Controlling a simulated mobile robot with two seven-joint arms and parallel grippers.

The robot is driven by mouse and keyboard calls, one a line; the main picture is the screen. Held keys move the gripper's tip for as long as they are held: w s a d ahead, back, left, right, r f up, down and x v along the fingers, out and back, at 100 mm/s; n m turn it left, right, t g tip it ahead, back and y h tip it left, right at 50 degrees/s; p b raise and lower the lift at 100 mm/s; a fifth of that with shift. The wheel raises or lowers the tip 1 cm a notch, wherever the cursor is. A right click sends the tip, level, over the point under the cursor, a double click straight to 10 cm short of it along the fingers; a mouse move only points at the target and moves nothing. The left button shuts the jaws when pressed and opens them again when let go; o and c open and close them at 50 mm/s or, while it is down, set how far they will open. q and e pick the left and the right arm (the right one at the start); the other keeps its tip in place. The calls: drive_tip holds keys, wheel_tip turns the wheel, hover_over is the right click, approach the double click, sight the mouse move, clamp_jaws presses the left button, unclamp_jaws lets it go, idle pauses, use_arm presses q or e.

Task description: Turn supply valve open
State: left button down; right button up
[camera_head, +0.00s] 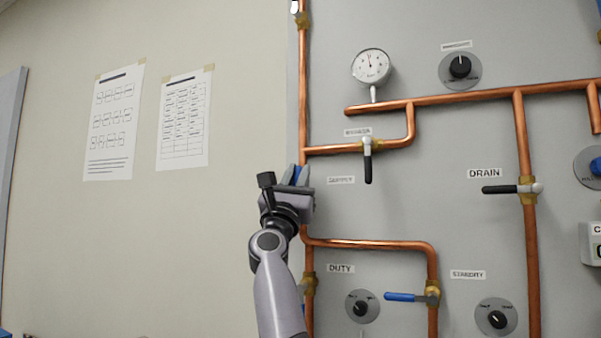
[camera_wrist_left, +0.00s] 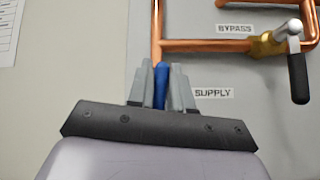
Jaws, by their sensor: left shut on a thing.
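The supply valve has a blue handle (camera_wrist_left: 161,86), which stands upright between the fingers of my left gripper (camera_wrist_left: 161,88) in the left wrist view. The gripper is shut on this handle, beside the vertical copper pipe. The SUPPLY label (camera_wrist_left: 213,93) is just right of the fingers. In the head view a bit of the blue handle (camera_head: 290,174) shows at the tip of my left gripper (camera_head: 299,178). The valve body is hidden behind the gripper. My right gripper is not in view.
The bypass valve's black handle (camera_head: 368,168) hangs down just right of the gripper. A drain valve handle (camera_head: 499,189) points left farther right. A gauge (camera_head: 371,66) is above. Blue standby handle (camera_head: 404,297) is lower right. Papers (camera_head: 184,120) hang on the wall at left.

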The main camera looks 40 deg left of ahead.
sight(296, 180)
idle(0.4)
use_arm(q)
drive_tip(key=c, duration=1.1)
unclamp_jaws()
drive_tip(key=shift+c, duration=0.2)
drive_tip(key=b+v, duration=0.2)
drive_tip(key=v, duration=0.3)
drive_tip(key=shift+s+d+f, duration=0.1)
drive_tip(key=shift+s+f, duration=0.1)
drive_tip(key=shift+f, duration=0.1)
drive_tip(key=shift+s+d+f, duration=0.15)
drive_tip(key=shift+s+f, duration=0.35)
